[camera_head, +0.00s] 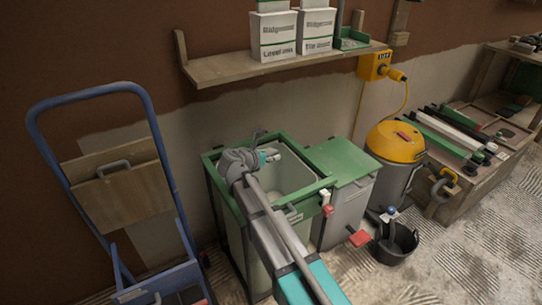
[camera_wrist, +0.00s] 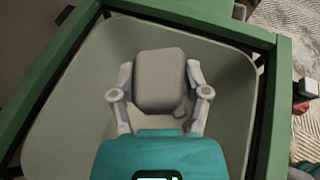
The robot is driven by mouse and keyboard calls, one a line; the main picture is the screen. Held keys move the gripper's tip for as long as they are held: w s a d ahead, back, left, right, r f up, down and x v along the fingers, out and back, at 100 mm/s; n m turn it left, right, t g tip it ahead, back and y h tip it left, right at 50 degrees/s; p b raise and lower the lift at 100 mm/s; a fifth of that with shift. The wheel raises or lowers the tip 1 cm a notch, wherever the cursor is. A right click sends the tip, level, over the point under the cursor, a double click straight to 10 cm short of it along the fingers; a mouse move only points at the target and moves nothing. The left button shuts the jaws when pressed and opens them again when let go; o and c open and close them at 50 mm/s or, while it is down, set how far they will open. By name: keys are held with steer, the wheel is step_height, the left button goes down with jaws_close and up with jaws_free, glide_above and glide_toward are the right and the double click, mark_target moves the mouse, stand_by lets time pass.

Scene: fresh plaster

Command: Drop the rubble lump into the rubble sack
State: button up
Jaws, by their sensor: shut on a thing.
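My gripper (camera_wrist: 159,72) is shut on a grey block with rounded edges, the rubble lump (camera_wrist: 160,88), one finger on each side of it. In the wrist view the lump is over the inside of a pale, open container (camera_wrist: 70,112) with a green rim. In the head view my gripper (camera_head: 270,156) is at the mouth of this green-framed container (camera_head: 297,181); the lump is hard to make out there. I cannot tell for sure that this container is the rubble sack, nor how far the lump is above its bottom.
A grey bin with a green lid (camera_head: 343,160) stands close to the right of the container. Beyond it are a yellow-topped vacuum (camera_head: 397,142) and a black bucket (camera_head: 398,248). A blue hand truck (camera_head: 40,115) stands left. A shelf (camera_head: 220,70) with boxes hangs above.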

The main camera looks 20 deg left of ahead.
steer(key=shift+f+b, duration=0.8)
steer(key=shift+f, duration=0.35)
steer(key=o, duration=1.3)
